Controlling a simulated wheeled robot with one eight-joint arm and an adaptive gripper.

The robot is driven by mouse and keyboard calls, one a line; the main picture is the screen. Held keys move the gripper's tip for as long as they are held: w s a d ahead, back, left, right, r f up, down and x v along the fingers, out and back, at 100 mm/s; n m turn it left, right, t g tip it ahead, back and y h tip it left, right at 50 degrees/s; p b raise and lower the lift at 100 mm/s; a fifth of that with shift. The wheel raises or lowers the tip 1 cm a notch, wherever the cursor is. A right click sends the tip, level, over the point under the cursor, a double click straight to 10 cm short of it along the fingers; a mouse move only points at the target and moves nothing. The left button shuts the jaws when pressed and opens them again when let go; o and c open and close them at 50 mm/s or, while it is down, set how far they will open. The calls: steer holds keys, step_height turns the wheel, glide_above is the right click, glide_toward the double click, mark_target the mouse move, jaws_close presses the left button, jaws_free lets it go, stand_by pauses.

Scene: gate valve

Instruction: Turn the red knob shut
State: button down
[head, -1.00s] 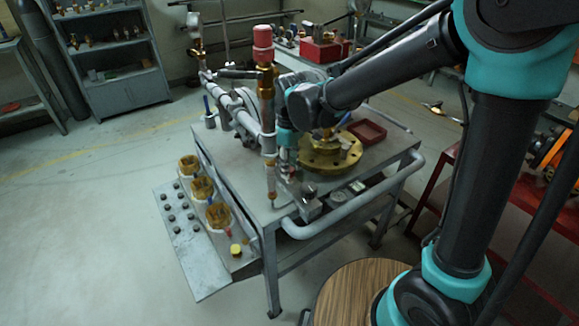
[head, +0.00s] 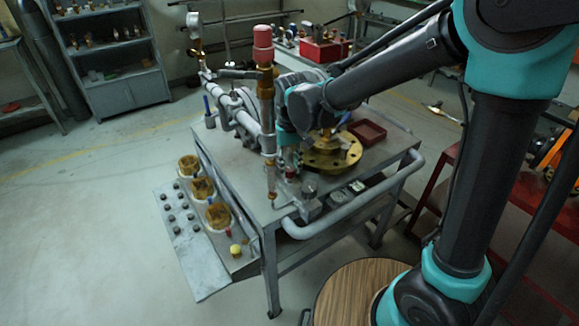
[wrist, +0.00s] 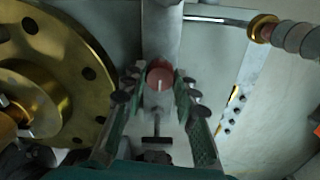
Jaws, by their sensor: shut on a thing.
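The red knob (wrist: 160,77) is a small round red piece in the middle of the wrist view, with a pale line across its face. My gripper (wrist: 157,88) has one finger on each side of it and is shut on it. In the head view my gripper (head: 289,160) is low over the metal bench, just right of the upright brass and grey pipe. The knob is mostly hidden there by my gripper and the pipework.
The upright pipe with a pink-red cap (head: 263,45) stands close left of my gripper. A brass flange (head: 335,157) lies close on the right. A dark red tray (head: 367,131) sits behind it. A grey rail (head: 350,207) runs along the bench's front.

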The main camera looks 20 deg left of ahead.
mark_target(290, 168)
stand_by(0.3)
steer(key=c, duration=1.2)
jaws_free()
steer(key=shift+o, duration=0.2)
step_height(290, 168, up, 12)
steer(key=d+f+m+t, duration=0.15)
steer(key=d+f, duration=0.25)
steer(key=d, duration=0.6)
steer(key=w+d+f+m+t, duration=0.15)
steer(key=d+f, duration=0.25)
steer(key=d, duration=0.5)
steer(key=s+d+f+m, duration=0.1)
steer(key=d+f+m, duration=0.25)
steer(key=d, duration=0.65)
steer(key=s+d+f+m+t, duration=0.1)
steer(key=s+d+f, duration=0.4)
steer(key=d, duration=0.3)
steer(key=shift+f, duration=0.2)
